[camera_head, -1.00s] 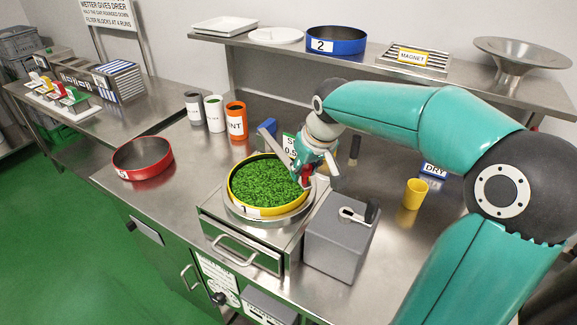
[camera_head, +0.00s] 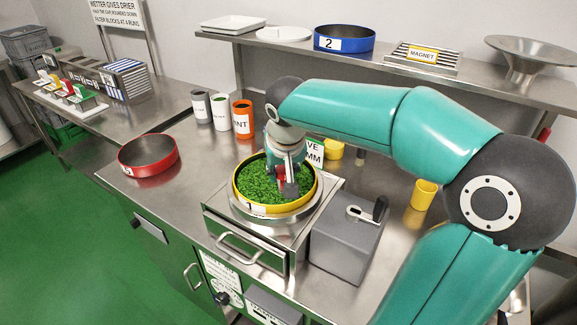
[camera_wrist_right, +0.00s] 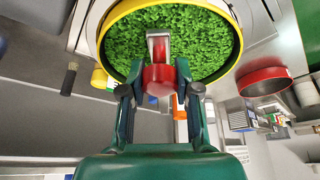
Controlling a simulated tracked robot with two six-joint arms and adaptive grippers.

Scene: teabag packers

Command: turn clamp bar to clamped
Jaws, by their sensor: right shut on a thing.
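The clamp bar (camera_wrist_right: 158,48) shows as a short metal piece with a red knob (camera_wrist_right: 160,78) in the right wrist view. It lies over the yellow-rimmed sieve (camera_head: 237,196), which is filled with green leaf and stands on the steel machine. My right gripper (camera_wrist_right: 160,90) is shut on the red knob. In the head view my right gripper (camera_head: 286,184) is over the right-middle part of the sieve and covers most of the bar. Whether the bar touches the rim is hidden. My left gripper is not in view.
A grey box with a black-handled lever (camera_head: 345,240) stands right of the sieve. A red sieve (camera_head: 148,153) lies to the left. Several canisters (camera_head: 222,113) stand behind. A yellow cup (camera_head: 424,195) is at the right. A shelf (camera_head: 270,40) runs along the back.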

